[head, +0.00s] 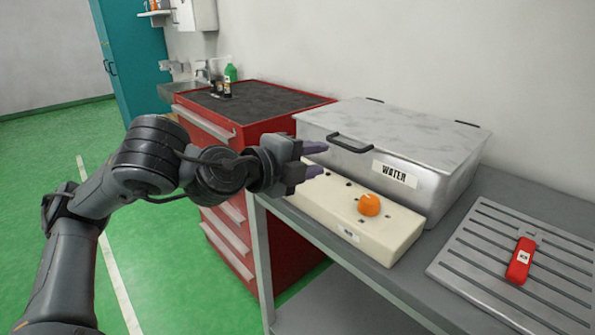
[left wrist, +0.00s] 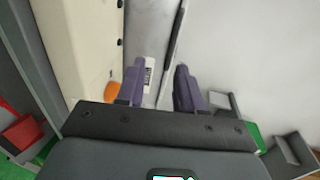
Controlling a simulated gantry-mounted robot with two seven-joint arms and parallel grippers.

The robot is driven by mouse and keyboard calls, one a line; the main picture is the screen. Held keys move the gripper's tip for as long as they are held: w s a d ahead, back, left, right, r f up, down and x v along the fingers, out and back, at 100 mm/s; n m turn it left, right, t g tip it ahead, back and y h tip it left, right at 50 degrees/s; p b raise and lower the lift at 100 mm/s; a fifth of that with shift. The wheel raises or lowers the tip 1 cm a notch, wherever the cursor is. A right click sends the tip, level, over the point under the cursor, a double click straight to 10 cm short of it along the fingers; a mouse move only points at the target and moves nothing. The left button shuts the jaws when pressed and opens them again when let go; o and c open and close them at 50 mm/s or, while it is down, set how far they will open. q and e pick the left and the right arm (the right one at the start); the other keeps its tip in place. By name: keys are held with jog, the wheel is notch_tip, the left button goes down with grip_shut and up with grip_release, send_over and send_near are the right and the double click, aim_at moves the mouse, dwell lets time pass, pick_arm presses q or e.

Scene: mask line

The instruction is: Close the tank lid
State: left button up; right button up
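The tank is a grey metal box (head: 445,190) with a "WATER" label (head: 395,174) on its front. Its lid (head: 410,130) lies flat across the top and looks shut, with a black handle (head: 349,142) at the front edge. My left gripper (head: 320,160) is open and empty in front of the tank's left end, just below the handle's level. In the left wrist view its two purple fingers (left wrist: 161,75) stand apart with nothing between them, pointing along the tank front (left wrist: 165,85). My right gripper is not in view.
A cream control box (head: 335,205) with an orange knob (head: 369,205) sits before the tank on the grey bench. To the right, a slotted metal plate (head: 480,255) holds a red tool (head: 521,261). A red drawer cabinet (head: 275,235) stands to the left.

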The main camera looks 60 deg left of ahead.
pick_arm(q)
jog(key=v, duration=0.3)
jog(key=shift+s+r+b, duration=0.1)
jog(key=shift+s+b, duration=0.2)
jog(key=shift+s, duration=0.1)
